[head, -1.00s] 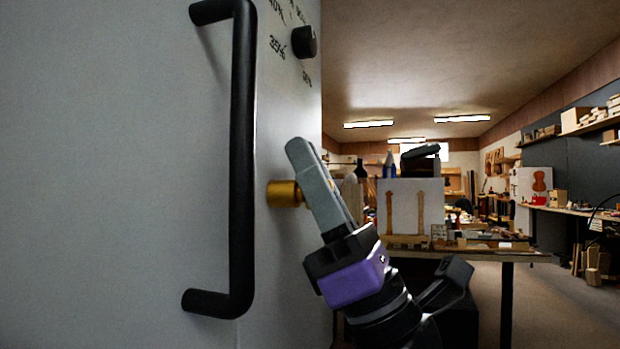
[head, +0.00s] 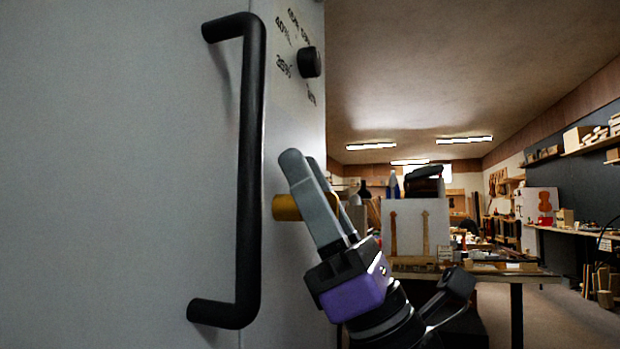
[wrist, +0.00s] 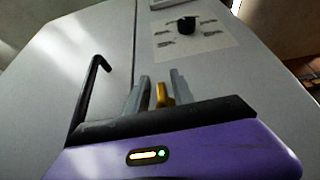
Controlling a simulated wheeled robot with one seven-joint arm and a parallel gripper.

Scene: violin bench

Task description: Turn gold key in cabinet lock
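In the wrist view the gold key (wrist: 163,95) stands between the two grey fingers of my gripper (wrist: 160,82). The fingers are apart, with a narrow gap on the left side of the key. The key looks closer to the right finger; contact is unclear. The lock face is hidden.
The long black handle (head: 250,170) stands out from the cabinet just left of my gripper. A black dial (head: 309,62) with printed percentages is above the key. A workbench (head: 470,270) with tools stands behind at the right.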

